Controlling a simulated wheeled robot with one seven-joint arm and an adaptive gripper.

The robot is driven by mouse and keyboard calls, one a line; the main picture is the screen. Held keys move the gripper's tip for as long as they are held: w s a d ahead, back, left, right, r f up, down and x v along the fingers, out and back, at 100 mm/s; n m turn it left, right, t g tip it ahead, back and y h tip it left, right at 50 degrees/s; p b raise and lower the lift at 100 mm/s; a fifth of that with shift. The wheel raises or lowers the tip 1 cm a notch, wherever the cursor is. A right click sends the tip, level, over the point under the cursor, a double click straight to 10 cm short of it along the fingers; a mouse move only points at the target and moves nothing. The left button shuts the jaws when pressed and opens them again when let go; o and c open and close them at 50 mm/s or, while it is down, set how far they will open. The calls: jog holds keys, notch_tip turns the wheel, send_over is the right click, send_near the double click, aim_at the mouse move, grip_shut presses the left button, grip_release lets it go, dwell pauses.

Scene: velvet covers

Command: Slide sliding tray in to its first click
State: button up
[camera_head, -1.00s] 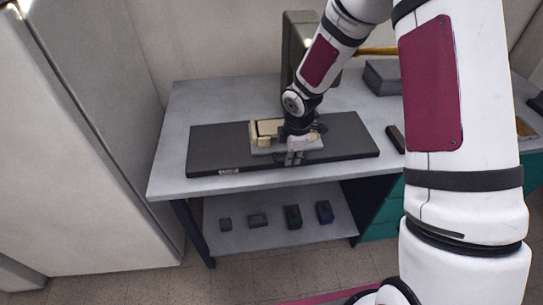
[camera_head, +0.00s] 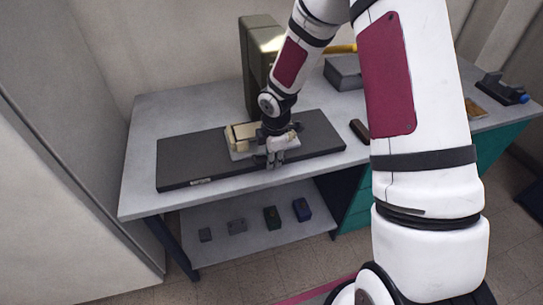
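The sliding tray seems to be part of the small cream and light-grey unit (camera_head: 242,140) on a dark flat board (camera_head: 190,161) on the workbench. The line between tray and housing is too small to make out. My gripper (camera_head: 275,162) points down at the front right of this unit, close against it. My wrist hides the unit's right part. Whether the fingers touch the tray, and whether they are open or shut, is too small to tell.
A tall olive-grey upright (camera_head: 256,60) stands behind the unit. A grey box (camera_head: 344,73) and a dark block (camera_head: 359,130) lie to the right. Several small blocks sit on the lower shelf (camera_head: 250,236). The bench top (camera_head: 150,120) is bare at left.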

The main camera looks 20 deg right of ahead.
jog(key=shift+r, duration=0.15)
notch_tip(320, 180, up, 12)
jog(key=s, duration=0.2)
jog(key=shift+f, duration=0.2)
dwell(0.4)
jog(key=s+d+r+m+t+h, duration=0.1)
jog(key=s+d+r+m+h, duration=0.1)
jog(key=s+r+m, duration=0.95)
jog(key=s+a+r+m+t+y, duration=0.1)
jog(key=s+r+m, duration=0.2)
jog(key=s, duration=0.4)
jog(key=s+a+r+m+y, duration=0.1)
jog(key=s+r+m, duration=0.2)
jog(key=s+r, duration=0.2)
jog(key=s, duration=0.3)
jog(key=shift+t, duration=0.4)
